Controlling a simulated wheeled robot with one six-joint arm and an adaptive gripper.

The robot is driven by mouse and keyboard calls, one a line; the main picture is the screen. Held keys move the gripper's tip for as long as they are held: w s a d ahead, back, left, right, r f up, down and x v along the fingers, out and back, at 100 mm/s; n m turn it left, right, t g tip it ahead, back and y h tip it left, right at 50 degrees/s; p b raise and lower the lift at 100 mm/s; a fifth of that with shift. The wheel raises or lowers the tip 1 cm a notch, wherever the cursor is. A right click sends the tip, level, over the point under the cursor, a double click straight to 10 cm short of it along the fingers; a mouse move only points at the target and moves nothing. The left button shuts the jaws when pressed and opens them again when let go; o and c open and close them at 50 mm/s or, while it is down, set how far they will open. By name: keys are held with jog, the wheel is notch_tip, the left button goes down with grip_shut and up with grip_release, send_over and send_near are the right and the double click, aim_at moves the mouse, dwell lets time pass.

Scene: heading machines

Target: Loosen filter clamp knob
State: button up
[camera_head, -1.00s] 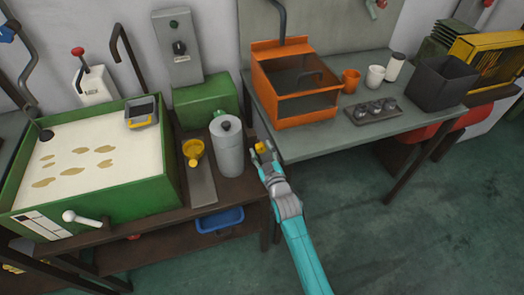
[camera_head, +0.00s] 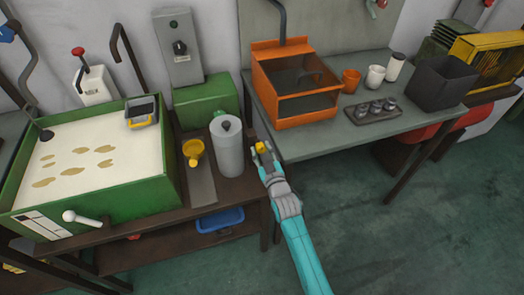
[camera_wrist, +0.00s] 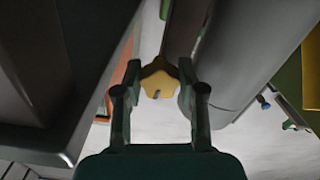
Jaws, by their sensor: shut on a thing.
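The clamp knob is a yellow, star-shaped knob (camera_wrist: 158,78) between the fingers in the wrist view. It also shows as a small yellow spot in the head view (camera_head: 261,147), just right of the grey filter canister. My gripper (camera_wrist: 157,88) is shut on the knob, with one dark finger on each side of it. The grey cylindrical canister (camera_head: 228,150) with a dark top knob stands upright on the brown bench. The clamp behind the knob is hidden.
A green tank of pale liquid (camera_head: 165,205) fills the bench's left. An orange open-fronted box (camera_head: 290,122) and cups stand on the grey table (camera_head: 345,145) at right. Open floor lies in front.

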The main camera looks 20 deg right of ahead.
jog(key=m, duration=0.4)
jog(key=shift+a, duration=0.1)
jog(key=m, duration=0.4)
jog(key=shift+a, duration=0.1)
jog(key=m, duration=1.3)
jog(key=shift+r+m, duration=0.15)
jog(key=shift+m, duration=0.15)
jog(key=m, duration=0.6)
jog(key=shift+r+m, duration=0.1)
jog(key=shift+m, duration=0.3)
jog(key=o, duration=0.9)
jog(key=shift+c, duration=0.2)
jog(key=shift+s, duration=0.1)
